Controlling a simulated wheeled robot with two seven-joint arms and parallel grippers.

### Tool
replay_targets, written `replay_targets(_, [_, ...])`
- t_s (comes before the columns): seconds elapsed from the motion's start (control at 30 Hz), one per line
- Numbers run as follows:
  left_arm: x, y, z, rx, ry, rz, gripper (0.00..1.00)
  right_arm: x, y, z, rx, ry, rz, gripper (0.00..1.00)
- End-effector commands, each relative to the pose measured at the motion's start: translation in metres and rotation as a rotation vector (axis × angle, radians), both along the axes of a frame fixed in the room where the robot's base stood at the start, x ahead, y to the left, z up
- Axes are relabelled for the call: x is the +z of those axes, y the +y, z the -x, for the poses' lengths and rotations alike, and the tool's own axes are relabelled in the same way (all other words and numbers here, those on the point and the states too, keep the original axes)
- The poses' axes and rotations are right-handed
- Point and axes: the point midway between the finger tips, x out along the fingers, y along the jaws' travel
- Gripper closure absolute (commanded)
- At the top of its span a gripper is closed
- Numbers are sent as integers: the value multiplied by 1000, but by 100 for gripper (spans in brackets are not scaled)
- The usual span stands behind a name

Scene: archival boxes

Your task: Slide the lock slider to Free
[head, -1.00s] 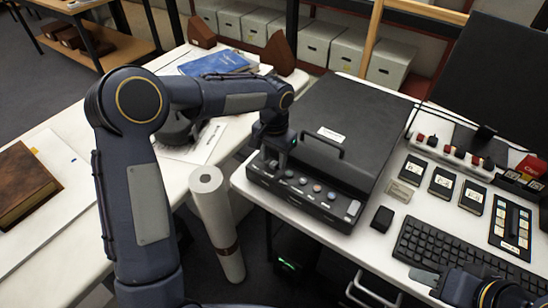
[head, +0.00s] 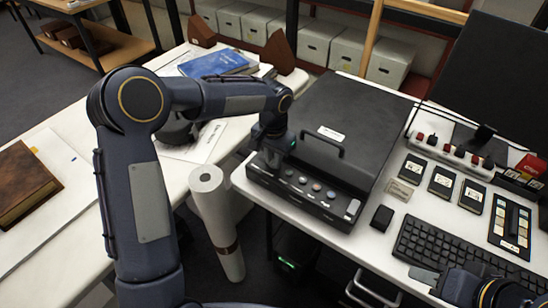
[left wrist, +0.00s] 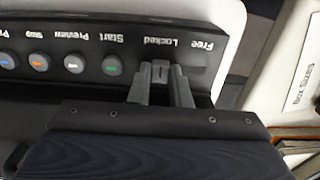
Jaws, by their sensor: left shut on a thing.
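The lock slider (left wrist: 160,72) is a small grey knob in the scanner's front control panel. In the left wrist view it sits by the upside-down word "Locked", with "Free" to the right of it. My left gripper (left wrist: 160,88) is shut on the slider, one finger on each side. In the head view, my left gripper (head: 271,158) is at the left end of the panel on the black scanner (head: 340,130), and the slider is hidden there.
Several round buttons (left wrist: 112,65) line the panel beside the slider. A handle (head: 322,143) stands on the scanner lid. A paper roll (head: 215,220) stands left of the scanner table. A small black block (head: 382,218) and a keyboard (head: 465,250) lie to the right.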

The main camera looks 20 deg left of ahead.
Motion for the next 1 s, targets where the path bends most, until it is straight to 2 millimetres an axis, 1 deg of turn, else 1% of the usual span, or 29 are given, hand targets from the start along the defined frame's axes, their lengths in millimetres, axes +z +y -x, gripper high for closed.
replay_targets(0.1, [2,19,-7,7,0,-1,100,6,0,0,0,0,0,64])
replay_targets(0.23, [2,38,-14,4,0,-1,100,10,0,0,0,0,0,64])
replay_targets(0.33, [1,44,-16,2,-1,-2,100,10,0,0,0,0,0,64])
replay_targets(0.57, [1,45,-17,2,-4,-4,100,9,0,0,0,0,0,64])
replay_targets(0.6, [1,45,-17,2,-4,-4,80,9,0,0,0,0,0,64])
replay_targets(0.77, [1,45,-17,3,-3,-3,60,9,0,0,0,0,0,64])
replay_targets(1.0, [1,44,-16,1,-2,-2,60,9,0,0,0,0,0,64])
